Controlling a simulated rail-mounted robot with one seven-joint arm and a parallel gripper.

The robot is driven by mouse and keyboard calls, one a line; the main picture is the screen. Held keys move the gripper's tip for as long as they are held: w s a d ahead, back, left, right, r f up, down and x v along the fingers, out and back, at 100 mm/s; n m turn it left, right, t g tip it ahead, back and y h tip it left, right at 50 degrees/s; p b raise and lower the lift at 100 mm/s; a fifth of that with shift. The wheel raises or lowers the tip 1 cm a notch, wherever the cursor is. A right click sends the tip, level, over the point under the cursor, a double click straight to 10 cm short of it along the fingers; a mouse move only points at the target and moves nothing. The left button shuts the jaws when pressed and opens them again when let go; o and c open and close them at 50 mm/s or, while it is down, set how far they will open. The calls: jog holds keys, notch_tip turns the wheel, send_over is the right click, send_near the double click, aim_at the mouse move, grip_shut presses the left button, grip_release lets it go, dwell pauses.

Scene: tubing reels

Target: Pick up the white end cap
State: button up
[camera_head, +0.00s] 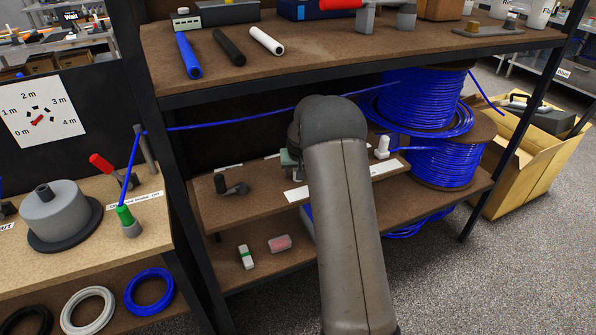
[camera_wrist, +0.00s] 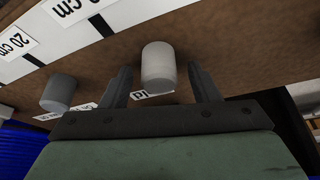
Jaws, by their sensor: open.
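In the wrist view, the white end cap (camera_wrist: 158,62) is a short, pale cylinder over the brown shelf board. My gripper (camera_wrist: 160,80) is open, with one dark finger on each side of the cap. A gap shows between the cap and each finger, and the fingers do not grip it. In the head view, only a greenish part of my gripper (camera_head: 290,160) shows beside my arm. My arm covers much of the shelf there, and I cannot make out the cap between the fingers in that view.
A greyer cylinder (camera_wrist: 58,92) stands left of my gripper, near a white measuring strip (camera_wrist: 88,22). In the head view, a white upright piece (camera_head: 382,148) stands right of my arm, near blue tubing reels (camera_head: 440,165). An upper shelf (camera_head: 340,62) hangs above; a dark fitting (camera_head: 232,186) lies left.

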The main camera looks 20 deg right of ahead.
jog(key=c, duration=1)
jog(key=shift+c, duration=0.2)
